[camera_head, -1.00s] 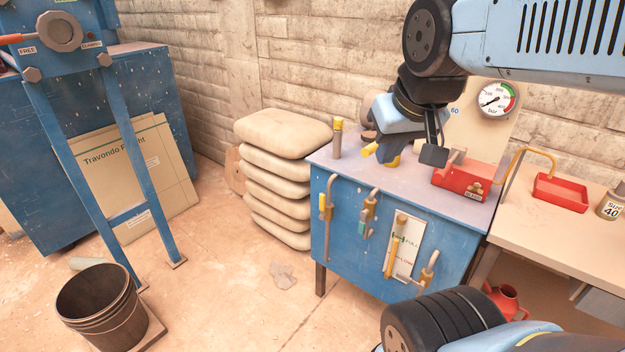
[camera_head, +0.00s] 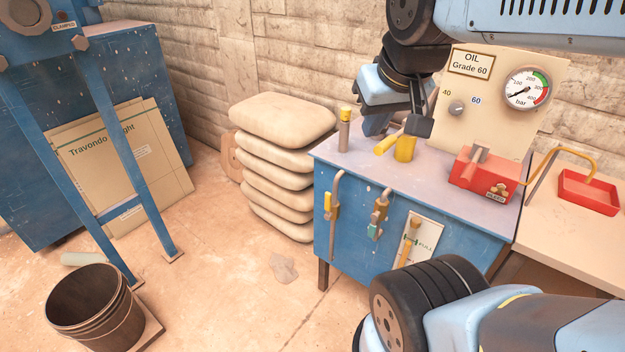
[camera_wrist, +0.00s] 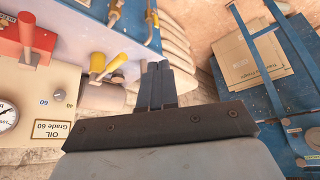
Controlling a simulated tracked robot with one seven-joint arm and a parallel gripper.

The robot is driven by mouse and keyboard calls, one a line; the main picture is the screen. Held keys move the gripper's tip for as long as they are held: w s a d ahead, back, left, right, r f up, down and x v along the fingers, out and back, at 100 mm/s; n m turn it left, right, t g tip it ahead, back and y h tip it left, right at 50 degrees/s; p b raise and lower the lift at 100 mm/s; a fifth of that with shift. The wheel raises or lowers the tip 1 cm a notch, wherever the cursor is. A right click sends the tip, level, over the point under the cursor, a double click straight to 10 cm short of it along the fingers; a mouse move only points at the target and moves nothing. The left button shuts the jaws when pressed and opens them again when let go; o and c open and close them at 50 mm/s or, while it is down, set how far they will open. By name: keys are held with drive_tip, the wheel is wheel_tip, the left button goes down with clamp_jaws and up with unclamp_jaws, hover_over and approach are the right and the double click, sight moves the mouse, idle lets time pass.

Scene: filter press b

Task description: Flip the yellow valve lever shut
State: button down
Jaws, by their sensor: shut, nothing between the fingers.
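A small yellow lever (camera_head: 328,203) stands upright along the leftmost pipe valve on the blue cabinet's front. It also shows near the top of the wrist view (camera_wrist: 149,22), largely edge-on. My gripper (camera_wrist: 158,68) is shut and empty. Its dark fingers point toward the cabinet side in the wrist view and are apart from the lever. In the head view my gripper's fingers are hard to make out behind my wrist, above the back of the cabinet top. Yellow handle parts (camera_head: 405,149) also stand on the cabinet top, just below my wrist.
A yellow-topped grey post (camera_head: 344,132) stands near the cabinet's left edge. A red box (camera_head: 480,172) and a gauge board (camera_head: 500,95) are at the right. Stacked sacks (camera_head: 282,120) stand left; open floor lies in front.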

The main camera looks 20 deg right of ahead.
drive_tip(key=shift+w, duration=0.1)
drive_tip(key=w+a+f+m+g, duration=0.1)
drive_tip(key=w+f+m+g, duration=0.25)
drive_tip(key=w, duration=0.65)
drive_tip(key=w+a+f+m+g, duration=0.15)
drive_tip(key=w+f, duration=0.25)
drive_tip(key=w, duration=0.7)
drive_tip(key=w+a+f+m+g+h, duration=0.1)
drive_tip(key=w+f+m+g, duration=0.1)
drive_tip(key=w+f, duration=0.5)
drive_tip(key=w+f+m+g+h, duration=0.1)
drive_tip(key=w+f, duration=0.5)
drive_tip(key=f, duration=0.8)
drive_tip(key=m+g, duration=0.1)
drive_tip(key=m, duration=0.1)
drive_tip(key=shift+w+a+m+h, duration=0.3)
drive_tip(key=shift+w+a+m, duration=0.05)
drive_tip(key=shift+w+m, duration=0.05)
